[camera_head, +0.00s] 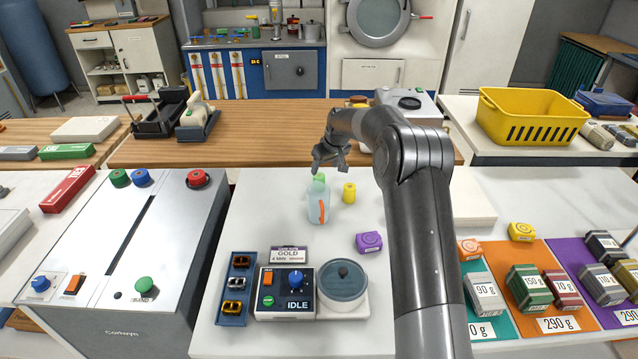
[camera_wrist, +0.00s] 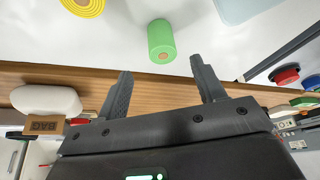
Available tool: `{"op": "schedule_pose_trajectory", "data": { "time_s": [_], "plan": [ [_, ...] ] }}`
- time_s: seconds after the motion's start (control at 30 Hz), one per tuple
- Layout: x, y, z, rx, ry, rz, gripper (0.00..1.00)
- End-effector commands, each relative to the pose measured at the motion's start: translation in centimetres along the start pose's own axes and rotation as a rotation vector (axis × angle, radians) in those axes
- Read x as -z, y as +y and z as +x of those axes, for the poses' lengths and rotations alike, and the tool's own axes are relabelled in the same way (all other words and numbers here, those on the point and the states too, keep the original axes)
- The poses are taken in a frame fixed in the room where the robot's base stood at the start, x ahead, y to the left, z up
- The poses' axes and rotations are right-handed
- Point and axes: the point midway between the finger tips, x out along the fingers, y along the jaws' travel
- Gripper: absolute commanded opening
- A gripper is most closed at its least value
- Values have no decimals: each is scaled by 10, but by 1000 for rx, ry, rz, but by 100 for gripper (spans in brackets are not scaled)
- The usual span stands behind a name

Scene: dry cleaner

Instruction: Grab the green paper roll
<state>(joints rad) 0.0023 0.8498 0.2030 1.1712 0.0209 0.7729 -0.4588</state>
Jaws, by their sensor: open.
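The green paper roll (camera_wrist: 161,42) shows in the wrist view as a short cylinder with a brown core, just beyond my fingertips and roughly centred between them. In the head view, the green roll (camera_head: 319,178) shows only partly, behind a pale blue bottle (camera_head: 313,203) and below my gripper (camera_head: 328,167). My gripper's two fingers (camera_wrist: 160,68) are spread apart with nothing between them. I cannot tell the exact height of the fingers above the white counter.
A yellow roll (camera_head: 349,192) stands right of the bottle. A purple roll (camera_head: 369,242) lies nearer. A wooden counter (camera_head: 255,148) runs behind. White counter between them is clear.

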Motion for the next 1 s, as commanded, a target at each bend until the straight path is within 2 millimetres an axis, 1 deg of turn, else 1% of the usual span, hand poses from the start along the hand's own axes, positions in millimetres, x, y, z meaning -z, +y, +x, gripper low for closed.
{"op": "schedule_pose_trajectory", "data": {
  "time_s": [0.03,0.1,0.2,0.43,0.6,0.7,0.83,1.0],
  "plan": [
    [-1,-1,10,2,-3,0,63],
    [-1,-1,22,2,-4,0,63],
    [0,-1,35,1,-2,0,63],
    [-1,-1,52,1,-3,0,63],
    [-1,-4,77,1,-2,-1,63],
    [0,-3,88,1,-2,0,63],
    [0,-3,95,0,-1,0,63],
    [0,-3,95,0,-1,0,63]
  ]
}}
